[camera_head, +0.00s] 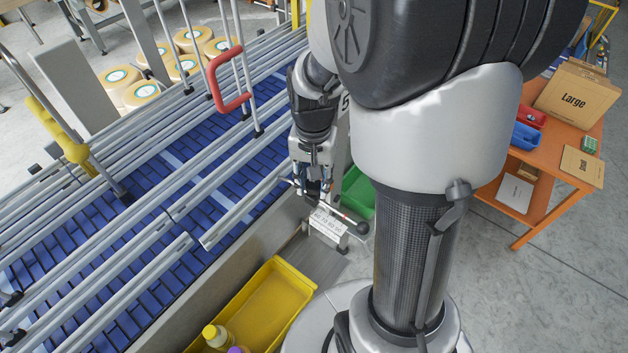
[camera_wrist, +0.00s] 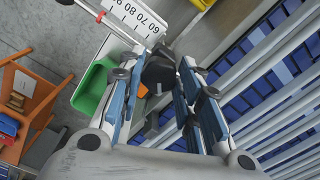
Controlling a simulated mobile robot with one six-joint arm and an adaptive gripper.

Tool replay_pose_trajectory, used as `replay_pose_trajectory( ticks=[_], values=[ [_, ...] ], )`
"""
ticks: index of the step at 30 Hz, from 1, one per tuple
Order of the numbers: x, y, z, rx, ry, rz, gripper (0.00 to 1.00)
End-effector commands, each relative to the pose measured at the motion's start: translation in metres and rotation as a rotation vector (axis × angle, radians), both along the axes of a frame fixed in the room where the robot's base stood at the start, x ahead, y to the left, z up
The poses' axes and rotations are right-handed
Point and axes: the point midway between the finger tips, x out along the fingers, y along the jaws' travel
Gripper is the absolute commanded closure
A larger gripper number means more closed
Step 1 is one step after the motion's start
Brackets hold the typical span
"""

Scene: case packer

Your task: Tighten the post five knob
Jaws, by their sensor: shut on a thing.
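The blue conveyor (camera_head: 140,235) with metal guide rails runs along the left. A thin rod with a dark ball end (camera_head: 362,228) sticks out near my gripper. A green bin (camera_head: 358,190), a yellow bin (camera_head: 262,310) and an orange table (camera_head: 522,232) stand nearby.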

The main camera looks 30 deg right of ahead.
Motion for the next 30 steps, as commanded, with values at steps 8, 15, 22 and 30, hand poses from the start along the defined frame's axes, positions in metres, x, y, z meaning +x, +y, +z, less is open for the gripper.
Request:
replay_pose_trajectory(
  ticks=[8, 15, 22, 30],
  values=[
    [0.001, 0.0007, -0.0004, 0.0, 0.0, -0.262, 0.92],
    [0.002, 0.001, -0.0003, 0.0, 0.0, -0.469, 0.92],
    [0.0026, 0.0011, -0.0001, 0.0, -0.001, -0.617, 0.92],
    [0.0029, 0.0012, 0.0001, 0.0, -0.002, -0.71, 0.92]
  ],
)
